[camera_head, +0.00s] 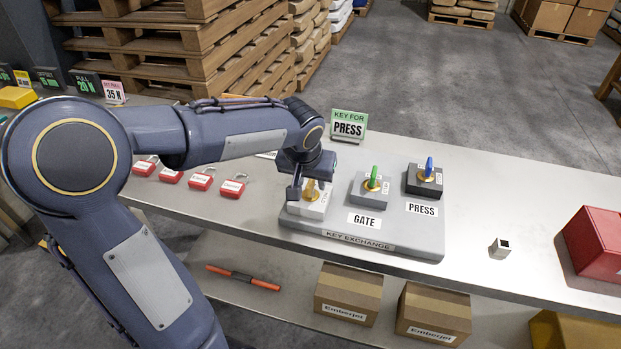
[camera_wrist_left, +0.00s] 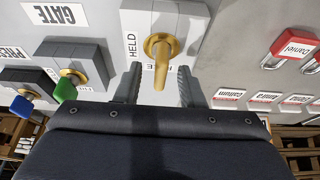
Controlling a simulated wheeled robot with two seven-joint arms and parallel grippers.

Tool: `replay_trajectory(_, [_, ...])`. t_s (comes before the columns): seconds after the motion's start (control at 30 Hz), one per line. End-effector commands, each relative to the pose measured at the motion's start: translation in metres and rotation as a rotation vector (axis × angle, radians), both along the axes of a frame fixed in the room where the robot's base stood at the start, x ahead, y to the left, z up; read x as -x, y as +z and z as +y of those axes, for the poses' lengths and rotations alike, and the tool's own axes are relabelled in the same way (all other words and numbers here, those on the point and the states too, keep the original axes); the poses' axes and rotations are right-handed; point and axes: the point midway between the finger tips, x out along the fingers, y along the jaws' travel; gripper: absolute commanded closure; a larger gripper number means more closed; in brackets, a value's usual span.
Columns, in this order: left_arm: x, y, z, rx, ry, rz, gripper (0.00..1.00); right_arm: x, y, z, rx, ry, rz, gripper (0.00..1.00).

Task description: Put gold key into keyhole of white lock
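The white lock (camera_head: 318,208) stands at the left of the grey key exchange board, and it also shows in the left wrist view (camera_wrist_left: 134,22). The gold key (camera_wrist_left: 162,62) stands out of the lock's round brass collar and appears seated in it; how deep is hidden. In the head view the gold key (camera_head: 311,190) is partly hidden by my gripper. My left gripper (camera_wrist_left: 158,84) is open over the white lock, one finger on each side of the key, with gaps visible. In the head view the left gripper (camera_head: 305,187) points down. My right gripper is out of view.
A grey lock (camera_head: 362,195) with a green key (camera_head: 374,174) and a black lock (camera_head: 416,184) with a blue key (camera_head: 429,165) stand to the right on the board (camera_head: 430,240). Several red padlocks (camera_head: 201,181) lie left. A small metal block (camera_head: 500,248) and red box (camera_head: 598,243) are right.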

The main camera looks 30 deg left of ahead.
Motion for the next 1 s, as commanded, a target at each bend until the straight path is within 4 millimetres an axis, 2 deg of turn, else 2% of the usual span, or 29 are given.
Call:
replay_trajectory(0.3, [0.001, 0.004, 0.000, 0.000, 0.000, -0.001, 0.64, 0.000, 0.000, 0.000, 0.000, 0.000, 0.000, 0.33])
replay_trajectory(0.7, [0.022, 0.061, -0.006, 0.000, 0.000, -0.004, 0.64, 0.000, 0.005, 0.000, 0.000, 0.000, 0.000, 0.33])
replay_trajectory(0.83, [0.027, 0.071, -0.006, 0.000, 0.000, -0.001, 0.64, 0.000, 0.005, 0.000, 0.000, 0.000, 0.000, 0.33])
replay_trajectory(1.0, [0.028, 0.073, -0.007, 0.000, 0.000, 0.000, 0.64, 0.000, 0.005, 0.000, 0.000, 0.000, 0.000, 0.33])
